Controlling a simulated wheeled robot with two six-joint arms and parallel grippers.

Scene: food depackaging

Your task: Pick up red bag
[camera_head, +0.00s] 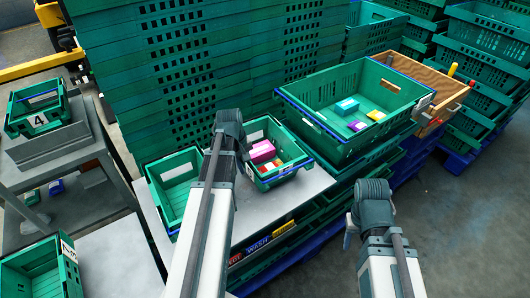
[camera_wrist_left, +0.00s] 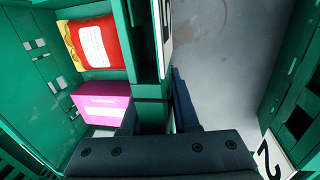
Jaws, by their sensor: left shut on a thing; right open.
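The red bag (camera_wrist_left: 95,42), with yellow ends and a white label, lies in a small green crate (camera_wrist_left: 35,100) at the upper left of the left wrist view. It is partly visible in the head view (camera_head: 276,166). A pink box (camera_wrist_left: 103,103) lies beside it; it also shows in the head view (camera_head: 262,151). My left gripper (camera_wrist_left: 155,102) is shut on the crate's wall, with a dark finger on each side; the bag is outside its jaws. In the head view its wrist hides the fingers. My right gripper (camera_head: 350,230) is open and apart from the crates.
An empty green crate (camera_head: 172,202) stands left of my left arm on the grey table (camera_head: 112,262). A larger green crate (camera_head: 315,117) with several small boxes stands at the right. Tall crate stacks (camera_head: 200,65) block the back. The floor (camera_head: 468,205) at the right is clear.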

